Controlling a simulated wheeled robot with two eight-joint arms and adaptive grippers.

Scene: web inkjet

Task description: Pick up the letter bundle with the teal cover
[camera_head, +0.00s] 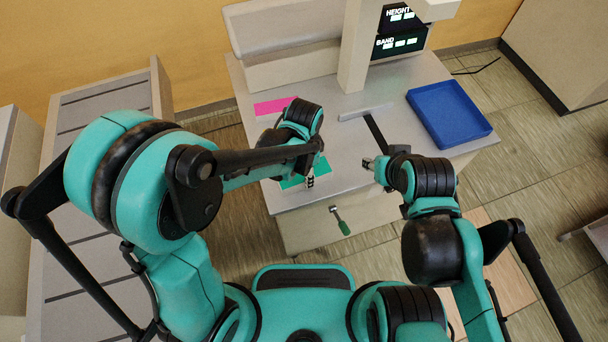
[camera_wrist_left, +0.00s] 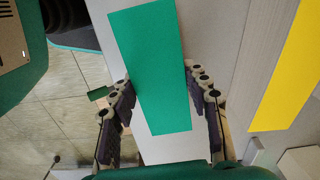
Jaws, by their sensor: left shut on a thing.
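The letter bundle with the teal cover (camera_wrist_left: 150,65) lies between the two fingers of my left gripper (camera_wrist_left: 160,85) in the left wrist view, with a finger against each long side. In the head view, part of the teal cover (camera_head: 292,183) shows at the table's front edge, under my left gripper (camera_head: 310,174). My left gripper is shut on the bundle. I cannot tell whether the bundle is clear of the table. My right gripper (camera_head: 371,164) is over the table's front right; its fingers are too small to judge.
A blue tray (camera_head: 447,112) sits at the table's right. A pink piece (camera_head: 274,106) lies at the left, and a machine with lit displays (camera_head: 397,43) stands behind. A green-handled lever (camera_head: 343,226) juts out in front. A yellow strip (camera_wrist_left: 280,75) shows in the wrist view.

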